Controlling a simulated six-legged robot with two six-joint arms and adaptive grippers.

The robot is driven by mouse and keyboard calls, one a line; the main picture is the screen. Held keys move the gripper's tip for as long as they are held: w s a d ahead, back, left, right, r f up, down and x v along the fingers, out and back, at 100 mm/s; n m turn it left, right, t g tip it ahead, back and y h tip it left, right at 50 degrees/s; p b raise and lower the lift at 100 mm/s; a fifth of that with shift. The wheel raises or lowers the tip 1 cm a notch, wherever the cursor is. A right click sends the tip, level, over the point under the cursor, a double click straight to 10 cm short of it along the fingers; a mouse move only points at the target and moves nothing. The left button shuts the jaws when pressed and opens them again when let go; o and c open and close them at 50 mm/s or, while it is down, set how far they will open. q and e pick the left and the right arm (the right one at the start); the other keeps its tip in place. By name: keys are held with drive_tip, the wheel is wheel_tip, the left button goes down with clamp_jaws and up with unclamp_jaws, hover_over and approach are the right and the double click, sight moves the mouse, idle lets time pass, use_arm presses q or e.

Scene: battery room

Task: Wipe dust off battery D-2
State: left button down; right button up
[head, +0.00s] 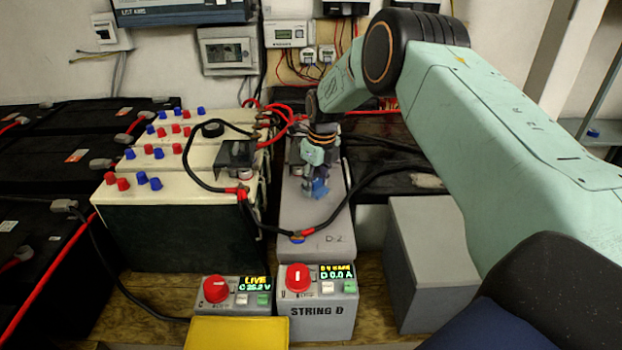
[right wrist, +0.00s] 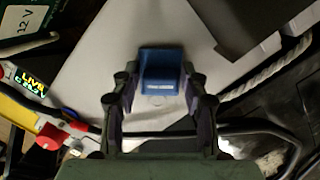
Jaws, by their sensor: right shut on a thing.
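Battery D-2 (head: 320,250) is the grey case in the middle of the head view, with "D-2" marked near its front edge. A pale grey top (right wrist: 105,65) fills much of the right wrist view. My right gripper (head: 315,180) is above the rear half of the battery, pointing down. It is shut on a small blue block (right wrist: 162,72), which also shows in the head view (head: 320,188). I cannot tell whether the block touches the battery top. No dust can be made out clearly. My left gripper is not in view.
A black cable (head: 339,212) with red ends loops across the battery's top. Cream-topped batteries (head: 187,181) with red and blue caps stand to the left. The String D box (head: 318,312) with a red knob stands in front. A grey box (head: 432,255) is to the right.

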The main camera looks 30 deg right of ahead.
sight(337, 191)
drive_tip(key=shift+s+d+r+p, duration=0.2)
drive_tip(key=shift+s+d+p, duration=0.4)
drive_tip(key=shift+d+p, duration=0.3)
drive_tip(key=shift+s+d+f+p, duration=0.1)
drive_tip(key=shift+s+d+p, duration=0.5)
drive_tip(key=shift+d, duration=0.3)
drive_tip(key=shift+s+d+f+p, duration=0.1)
drive_tip(key=shift+s+d+p, duration=0.45)
drive_tip(key=shift+d, duration=0.3)
drive_tip(key=shift+f, duration=0.1)
drive_tip(key=shift+a, duration=0.15)
drive_tip(key=shift+w+a+f+p, duration=0.1)
drive_tip(key=shift+w+a, duration=0.2)
drive_tip(key=shift+a, duration=0.2)
drive_tip(key=shift+w+a+r+p, duration=0.15)
drive_tip(key=shift+w+a, duration=0.2)
drive_tip(key=shift+a, duration=0.2)
drive_tip(key=shift+w+a+f+p, duration=0.15)
drive_tip(key=shift+w+a, duration=0.15)
drive_tip(key=shift+a, duration=0.2)
drive_tip(key=shift+w+a+b, duration=0.15)
drive_tip(key=shift+w+a, duration=0.4)
drive_tip(key=shift+a, duration=0.25)
drive_tip(key=shift+w+a+b, duration=0.15)
drive_tip(key=shift+w+a, duration=0.35)
drive_tip(key=shift+a, duration=0.25)
drive_tip(key=shift+r, duration=0.25)
wheel_tip(337, 191, up, 6)
drive_tip(key=p, duration=0.5)
drive_tip(key=shift+p, duration=0.4)
